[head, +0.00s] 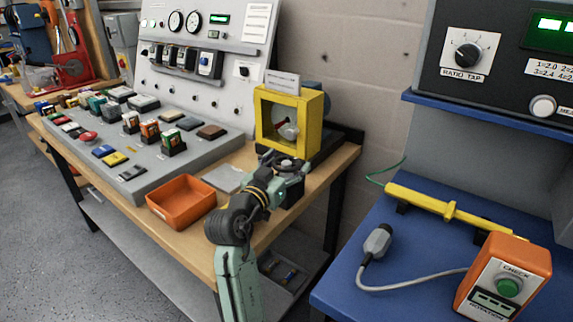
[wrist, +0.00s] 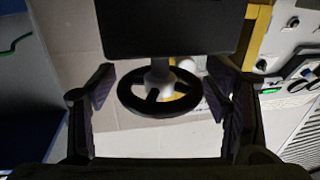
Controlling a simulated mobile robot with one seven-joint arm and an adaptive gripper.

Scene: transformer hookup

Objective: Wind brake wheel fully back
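A black spoked brake wheel (wrist: 158,100) on a pale hub shows in the middle of the wrist view, below a dark block (wrist: 170,28). My gripper (wrist: 160,90) is open, with one finger left of the wheel and one right of it. Gaps show between the fingers and the rim, and nothing is held. In the head view my gripper (head: 284,166) is at the right end of the wooden bench, just in front of the yellow frame (head: 261,128). My gripper and arm largely hide the wheel there.
An orange bin (head: 181,203) and a grey plate (head: 228,179) lie left of my arm. A sloped grey console (head: 205,150) carries several coloured parts. On the right, a blue table (head: 400,285) holds a yellow bar (head: 445,208), a grey plug (head: 377,241) and an orange check box (head: 525,265).

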